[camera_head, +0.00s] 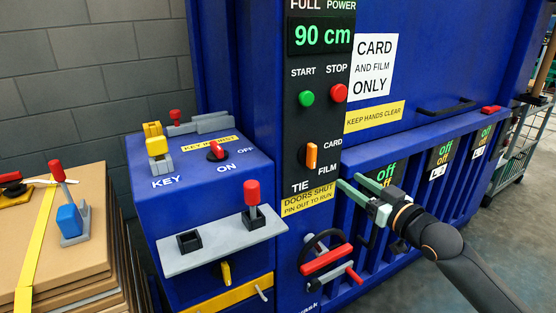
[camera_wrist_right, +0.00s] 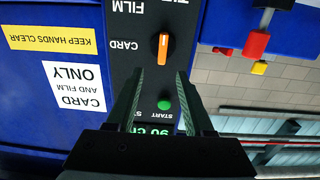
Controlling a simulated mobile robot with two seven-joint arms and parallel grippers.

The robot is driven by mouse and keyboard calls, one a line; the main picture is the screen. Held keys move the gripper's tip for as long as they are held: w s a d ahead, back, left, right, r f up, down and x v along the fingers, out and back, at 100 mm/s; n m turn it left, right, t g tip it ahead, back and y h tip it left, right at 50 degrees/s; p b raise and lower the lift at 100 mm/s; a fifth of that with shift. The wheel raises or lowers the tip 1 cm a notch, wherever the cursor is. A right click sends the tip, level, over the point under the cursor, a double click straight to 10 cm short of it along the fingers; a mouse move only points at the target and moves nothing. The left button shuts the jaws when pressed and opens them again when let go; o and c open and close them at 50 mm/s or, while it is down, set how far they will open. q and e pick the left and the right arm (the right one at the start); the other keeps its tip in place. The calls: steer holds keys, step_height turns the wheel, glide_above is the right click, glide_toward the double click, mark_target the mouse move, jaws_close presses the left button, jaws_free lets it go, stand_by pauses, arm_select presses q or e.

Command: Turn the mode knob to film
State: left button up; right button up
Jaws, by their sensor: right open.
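The mode knob (camera_head: 311,155) is an orange bar on a dark round base, on the black panel of the blue machine. It stands nearly upright, with CARD printed to its upper right and FILM to its lower right. I cannot tell which label it points to. My right gripper (camera_head: 348,181) is open and empty, in front of the machine to the lower right of the knob. In the upside-down right wrist view the knob (camera_wrist_right: 163,48) shows beyond the open fingertips (camera_wrist_right: 160,78), apart from them. My left gripper is not in view.
Above the knob are the green start button (camera_head: 307,98) and red stop button (camera_head: 339,93). A red handle (camera_head: 326,260) sits below the panel. A blue key box (camera_head: 200,160) and a grey shelf with a red-topped lever (camera_head: 252,195) stand left. Cardboard (camera_head: 70,225) is stacked further left.

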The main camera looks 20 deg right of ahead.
mark_target(315, 152)
steer(key=w, duration=0.4)
steer(key=w+a+r, duration=0.1)
steer(key=w, duration=0.8)
steer(key=shift+a+r+p, duration=0.2)
steer(key=shift+a+p, duration=0.1)
steer(key=shift+c, duration=0.4)
jaws_close()
